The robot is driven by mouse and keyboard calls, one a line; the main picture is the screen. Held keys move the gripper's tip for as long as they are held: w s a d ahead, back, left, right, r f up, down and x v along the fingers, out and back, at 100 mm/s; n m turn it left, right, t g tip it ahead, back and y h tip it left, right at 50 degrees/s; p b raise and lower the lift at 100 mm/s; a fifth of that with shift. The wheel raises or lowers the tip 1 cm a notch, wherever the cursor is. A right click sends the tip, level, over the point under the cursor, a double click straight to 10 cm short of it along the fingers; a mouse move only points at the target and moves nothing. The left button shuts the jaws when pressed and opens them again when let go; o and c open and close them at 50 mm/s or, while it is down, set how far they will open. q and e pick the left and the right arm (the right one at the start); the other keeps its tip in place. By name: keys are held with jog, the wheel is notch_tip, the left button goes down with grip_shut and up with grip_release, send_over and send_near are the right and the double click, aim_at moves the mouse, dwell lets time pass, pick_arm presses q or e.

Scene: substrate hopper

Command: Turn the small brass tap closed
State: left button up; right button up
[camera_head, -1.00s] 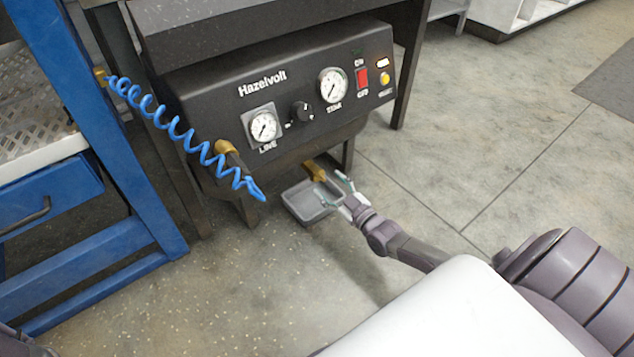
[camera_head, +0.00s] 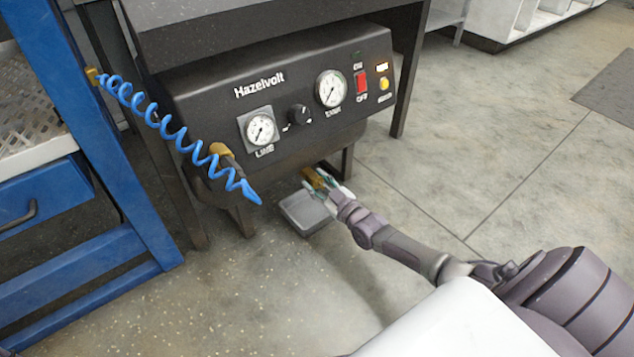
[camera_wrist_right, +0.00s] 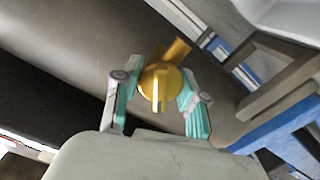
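The small brass tap (camera_head: 313,177) sits under the front of the dark Hazelvolt unit, above a grey drip tray (camera_head: 301,213). In the right wrist view the round gold tap (camera_wrist_right: 160,82) with its raised handle ridge lies between my right gripper's teal finger pads. My right gripper (camera_head: 328,184) is open, with one finger on each side of the tap; I cannot tell whether the pads touch it. In the wrist view the gripper (camera_wrist_right: 160,105) shows its fingers spread wide. My left gripper is not in view.
The unit's panel (camera_head: 280,90) carries two gauges, a black knob (camera_head: 299,115) and a red switch (camera_head: 362,82). A coiled blue hose (camera_head: 170,130) hangs at the left, beside a blue frame (camera_head: 95,150).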

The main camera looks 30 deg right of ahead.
jog(key=shift+c, duration=1)
jog(key=shift+m, duration=0.3)
jog(key=shift+m+p, duration=0.55)
jog(key=shift+m, duration=0.45)
jog(key=shift+m+p, duration=0.35)
jog(key=shift+m, duration=1.55)
jog(key=o, duration=1.2)
jog(key=shift+c, duration=0.2)
jog(key=s+d, duration=0.1)
jog(key=s, duration=1.1)
